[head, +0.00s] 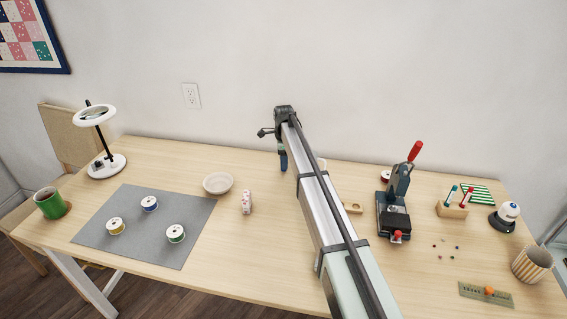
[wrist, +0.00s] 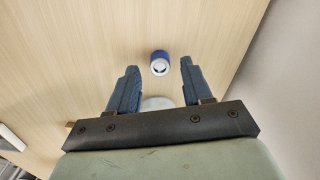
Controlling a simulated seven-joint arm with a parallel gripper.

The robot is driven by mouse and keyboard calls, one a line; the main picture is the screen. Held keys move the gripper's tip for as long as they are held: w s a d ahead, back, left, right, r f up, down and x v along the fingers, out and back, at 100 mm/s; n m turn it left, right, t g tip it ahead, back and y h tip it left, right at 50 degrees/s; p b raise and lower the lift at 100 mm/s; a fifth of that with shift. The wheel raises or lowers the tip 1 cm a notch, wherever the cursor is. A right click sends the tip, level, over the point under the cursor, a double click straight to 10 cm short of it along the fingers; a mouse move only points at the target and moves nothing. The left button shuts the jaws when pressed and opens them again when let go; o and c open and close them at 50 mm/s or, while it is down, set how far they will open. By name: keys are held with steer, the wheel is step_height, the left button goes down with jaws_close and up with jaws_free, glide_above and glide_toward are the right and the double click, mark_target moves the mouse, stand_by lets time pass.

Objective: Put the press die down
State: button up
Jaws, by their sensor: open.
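My gripper (head: 283,162) is over the back of the table, left of my arm in the head view, with its blue fingers pointing down. In the wrist view its two fingers are spread apart and hold nothing. A small blue round piece with a white ring-shaped top (wrist: 160,63) stands on the wood between the fingertips, with a gap on each side. It may be the press die; I cannot be sure. A pale round shape (wrist: 157,103) shows between the fingers, partly hidden by the gripper body. The hand press (head: 397,200) with a red handle stands right of my arm.
A wooden holder (head: 453,209) with blue and red pieces stands right of the press. A pale bowl (head: 218,183) and a grey mat (head: 140,247) with three spools lie left. The wall (head: 350,70) is close behind my gripper. My arm hides the table's middle.

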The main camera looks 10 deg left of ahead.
step_height(320, 180, up, 11)
stand_by(0.4)
steer(key=shift+f, duration=0.1)
